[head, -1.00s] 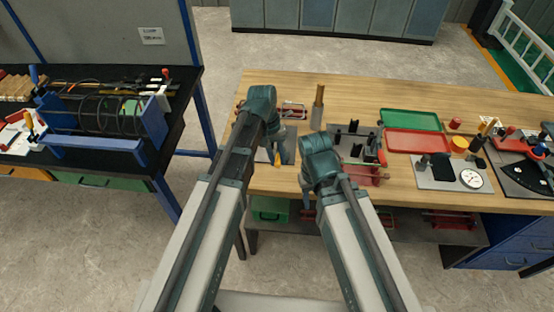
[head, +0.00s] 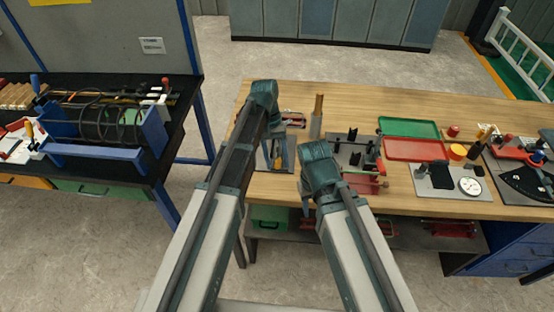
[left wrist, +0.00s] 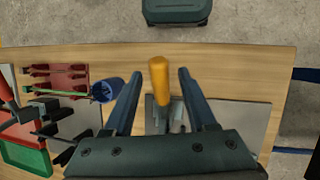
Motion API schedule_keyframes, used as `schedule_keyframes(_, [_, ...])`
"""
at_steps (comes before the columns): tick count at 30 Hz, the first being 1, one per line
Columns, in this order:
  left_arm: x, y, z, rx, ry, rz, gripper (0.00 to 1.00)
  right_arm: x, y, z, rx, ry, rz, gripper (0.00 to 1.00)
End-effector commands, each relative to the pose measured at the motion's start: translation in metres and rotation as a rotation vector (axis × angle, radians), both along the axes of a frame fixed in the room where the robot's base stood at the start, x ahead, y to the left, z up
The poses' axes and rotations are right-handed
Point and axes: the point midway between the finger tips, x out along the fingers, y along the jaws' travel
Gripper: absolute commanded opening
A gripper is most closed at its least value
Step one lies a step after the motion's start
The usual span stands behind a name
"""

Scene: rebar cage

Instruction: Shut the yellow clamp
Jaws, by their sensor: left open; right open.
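The yellow clamp's handle (head: 277,159) shows over a grey plate (head: 287,165) near the front left of the wooden bench. In the left wrist view the yellow handle (left wrist: 159,72) points toward the top of the picture, with grey metal parts below it, partly hidden by my gripper body. My left gripper (left wrist: 160,76) is open, with one finger on each side of the handle in that view. No contact shows, and the height gap cannot be told. My right gripper (head: 307,205) is open and empty by the bench's front edge, partly hidden by its wrist.
A grey holder with a brown stick (head: 318,115) stands right of the clamp. Its blue rim (left wrist: 107,89) shows in the wrist view. A red rack (head: 367,183) is near the front edge. Green (head: 408,126) and red (head: 415,149) trays lie further right.

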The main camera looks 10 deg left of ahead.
Motion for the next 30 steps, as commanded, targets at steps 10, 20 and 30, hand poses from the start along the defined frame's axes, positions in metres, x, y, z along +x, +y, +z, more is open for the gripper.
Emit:
schedule_keyframes(10, [0.003,0.001,0.009,0.000,0.000,0.000,0.57,0.000,0.000,0.009,0.000,0.000,0.000,0.47])
schedule_keyframes(20, [0.017,0.008,0.048,0.000,0.000,0.001,0.57,0.000,0.000,0.048,0.000,0.000,0.002,0.47])
schedule_keyframes(30, [0.036,0.019,0.100,0.000,0.000,0.001,0.57,0.000,0.000,0.100,0.001,0.000,-0.003,0.47])
